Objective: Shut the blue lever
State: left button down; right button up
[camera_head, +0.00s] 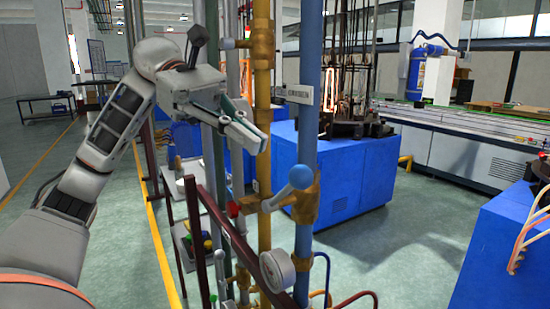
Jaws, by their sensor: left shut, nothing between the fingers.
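The blue lever's round blue ball (300,176) is at the middle of the view, in front of the blue vertical pipe (308,130). Its light metal arm (279,198) runs from the ball down to the left, tilted, by the brass valve (309,204). My left gripper (258,143) is shut and empty. It is above and to the left of the ball in the picture, apart from it, with its fingers pointing down to the right across the yellow pipe. My right gripper is out of view.
A yellow pipe (263,90) stands left of the blue pipe. A red knob (232,209) and a pressure gauge (277,270) sit close by. A dark red rail (240,245) slants in front. Blue machine cabinets (345,165) stand behind; open floor (390,250) lies to the right.

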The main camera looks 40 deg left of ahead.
aim_at(292, 171)
pick_arm(q)
jog(key=x, duration=0.4)
jog(key=shift+d+f, duration=0.2)
jog(key=shift+d, duration=0.2)
jog(key=shift+s+d+y+p, duration=0.15)
jog(key=shift+d+y+p, duration=0.15)
jog(key=shift+p, duration=0.35)
